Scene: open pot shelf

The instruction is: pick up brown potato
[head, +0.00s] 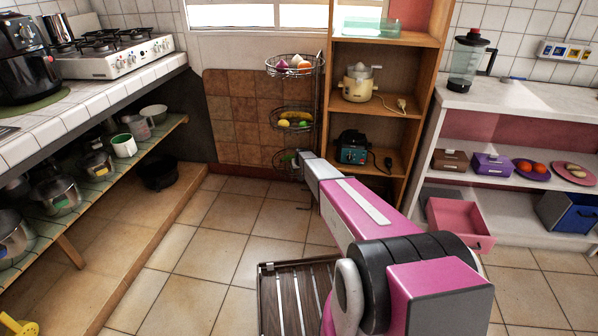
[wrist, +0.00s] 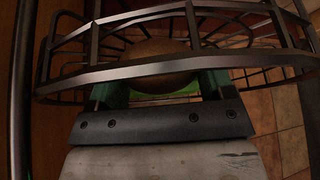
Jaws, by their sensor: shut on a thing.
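The brown potato (wrist: 150,64) shows in the wrist view behind the rim of a dark wire basket (wrist: 160,72). My gripper (wrist: 161,82) reaches to it with a green finger on either side, shut on the potato. The rim bar crosses in front and hides part of the potato and fingers. Something green lies just below the potato. In the head view my arm reaches toward the lowest basket (head: 285,160) of the wire stand. The potato and my fingertips cannot be made out there.
Two higher baskets hold onions or similar items (head: 297,64) and yellow and green produce (head: 293,121). A wooden shelf (head: 324,100) stands close on the right. A tiled counter (head: 40,132) with pots below is on the left. The floor between is mostly clear.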

